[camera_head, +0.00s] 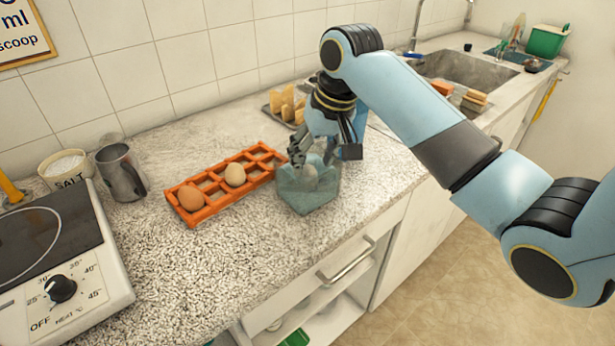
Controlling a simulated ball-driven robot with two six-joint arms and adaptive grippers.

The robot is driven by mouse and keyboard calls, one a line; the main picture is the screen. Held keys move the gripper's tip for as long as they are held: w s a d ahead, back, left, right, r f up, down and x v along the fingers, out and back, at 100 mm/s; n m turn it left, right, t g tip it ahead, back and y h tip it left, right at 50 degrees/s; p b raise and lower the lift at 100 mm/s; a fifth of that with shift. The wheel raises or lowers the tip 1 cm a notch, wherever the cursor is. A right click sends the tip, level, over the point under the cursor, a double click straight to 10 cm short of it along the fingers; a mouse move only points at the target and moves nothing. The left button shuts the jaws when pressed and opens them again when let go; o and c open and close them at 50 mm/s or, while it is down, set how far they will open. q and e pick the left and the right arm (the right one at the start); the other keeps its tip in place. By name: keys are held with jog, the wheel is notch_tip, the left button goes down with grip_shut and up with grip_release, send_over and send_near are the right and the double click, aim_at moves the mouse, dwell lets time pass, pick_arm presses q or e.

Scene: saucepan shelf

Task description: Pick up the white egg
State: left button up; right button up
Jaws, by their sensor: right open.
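A pale whitish egg (310,175) shows inside a clear bluish glass bowl (318,201) on the speckled counter. My right gripper (323,158) points down over the bowl, its fingers open around the bowl's upper part. The fingers partly cover the bowl's back rim, and I cannot tell whether they touch the egg. An orange egg tray (208,211) left of the bowl holds a brown egg (190,198) and a beige egg (235,174). My left gripper is out of view.
A metal mug (120,172) and a salt pot (66,172) stand at the left, beside a hot plate (60,255). A toast rack (285,104) stands behind my gripper. A sink (462,70) is at the back right. The front counter is clear.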

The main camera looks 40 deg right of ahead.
aim_at(311, 169)
jog(key=x, duration=0.5)
jog(key=shift+s+f, duration=0.15)
jog(key=shift+s, duration=0.05)
jog(key=c, duration=0.5)
notch_tip(311, 169, up, 10)
jog(key=shift+r+p, duration=0.2)
jog(key=shift+p, duration=0.25)
notch_tip(311, 169, up, 2)
jog(key=p, duration=0.2)
jog(key=shift+p, duration=0.3)
